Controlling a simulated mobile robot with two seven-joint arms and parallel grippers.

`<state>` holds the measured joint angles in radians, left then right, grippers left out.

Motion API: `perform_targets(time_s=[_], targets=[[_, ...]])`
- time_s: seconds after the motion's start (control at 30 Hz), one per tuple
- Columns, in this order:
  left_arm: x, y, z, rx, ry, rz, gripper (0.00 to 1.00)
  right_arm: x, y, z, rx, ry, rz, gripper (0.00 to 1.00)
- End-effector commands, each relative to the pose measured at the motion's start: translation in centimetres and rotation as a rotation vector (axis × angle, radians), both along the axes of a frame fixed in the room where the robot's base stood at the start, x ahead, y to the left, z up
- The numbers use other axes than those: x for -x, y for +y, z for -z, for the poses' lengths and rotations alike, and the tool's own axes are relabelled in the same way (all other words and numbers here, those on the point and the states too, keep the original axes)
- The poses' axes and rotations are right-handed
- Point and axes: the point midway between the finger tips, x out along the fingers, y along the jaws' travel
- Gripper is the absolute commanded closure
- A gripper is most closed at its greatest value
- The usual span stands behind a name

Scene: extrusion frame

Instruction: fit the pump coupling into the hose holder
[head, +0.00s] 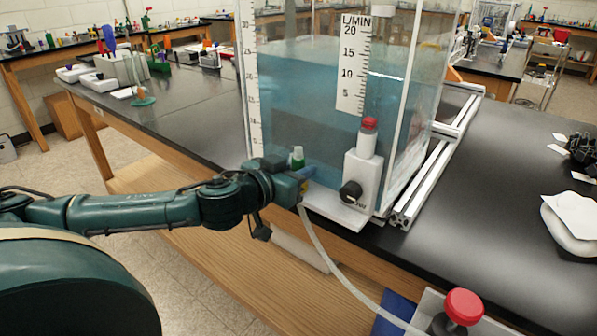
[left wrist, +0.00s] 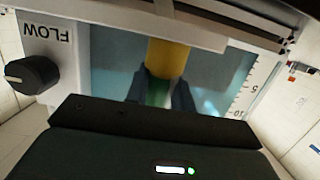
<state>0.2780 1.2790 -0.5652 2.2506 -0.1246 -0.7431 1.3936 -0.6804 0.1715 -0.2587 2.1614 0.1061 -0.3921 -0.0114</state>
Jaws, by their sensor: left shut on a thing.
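My left gripper (head: 296,186) is beside the lower front of the clear tank. It is shut on a yellow and green cylinder (left wrist: 167,60), likely the pump coupling, which shows between its two dark fingers (left wrist: 160,97) in the left wrist view. A green tip (head: 297,157) shows just above the gripper in the head view. A pale hose (head: 330,258) hangs below the gripper and curves to the lower right. I cannot make out the hose holder for certain. A white block (head: 362,175) with a black knob and red-capped top stands right of the gripper. My right gripper is out of view.
The tank (head: 315,100) of blue water stands on the black bench (head: 480,240), beside a metal extrusion rail (head: 425,180). A red-capped part (head: 463,307) is at the lower right. The bench between has free room.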

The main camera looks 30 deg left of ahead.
Motion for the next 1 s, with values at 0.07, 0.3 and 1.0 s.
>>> perform_targets(time_s=[0.07, 0.3, 1.0], targets=[[0.0, 0.0, 0.0, 0.0, 0.0, 0.0, 0.88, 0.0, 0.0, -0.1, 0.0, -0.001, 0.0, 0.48], [0.0, 0.0, 0.0, 0.0, 0.0, 0.0, 0.99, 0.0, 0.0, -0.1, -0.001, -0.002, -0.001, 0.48], [1.9, 0.4, -2.8, -0.008, 0.002, -0.002, 0.99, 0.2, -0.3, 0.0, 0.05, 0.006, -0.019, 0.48]])
